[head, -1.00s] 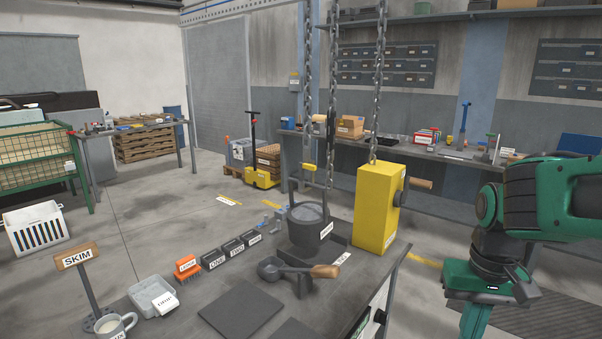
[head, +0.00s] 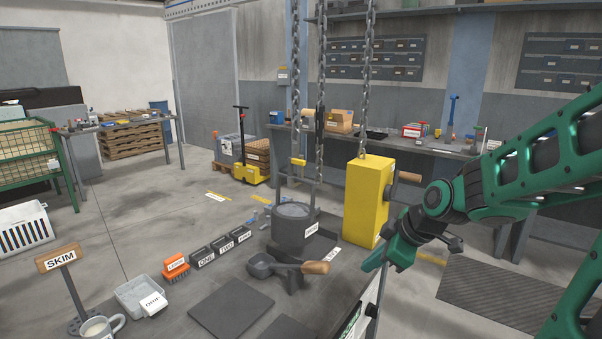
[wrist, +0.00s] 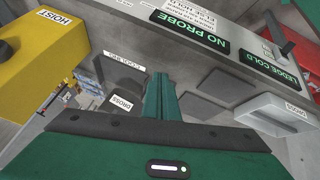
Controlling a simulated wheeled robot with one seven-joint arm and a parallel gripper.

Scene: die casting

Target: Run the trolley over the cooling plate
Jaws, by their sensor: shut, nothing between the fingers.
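A dark grey pot (head: 291,228) stands at the back of the bench, with a bail and a yellow hook (head: 298,162) above it on a chain. The yellow hoist box (head: 366,200) hangs to its right on a chain, with a wooden crank handle (head: 410,177); it also shows in the wrist view (wrist: 35,45). No trolley can be made out; the chains run out of the top of the picture. Two dark flat plates (head: 230,307) lie at the bench front; I cannot tell which is the cooling plate. My gripper (head: 385,260) is shut and empty, right of the ladle handle (head: 315,267).
An orange block (head: 175,266) and several dark labelled blocks (head: 202,257) form a row. Green-lettered displays (wrist: 190,32) face the wrist camera. Floor behind the bench is open.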

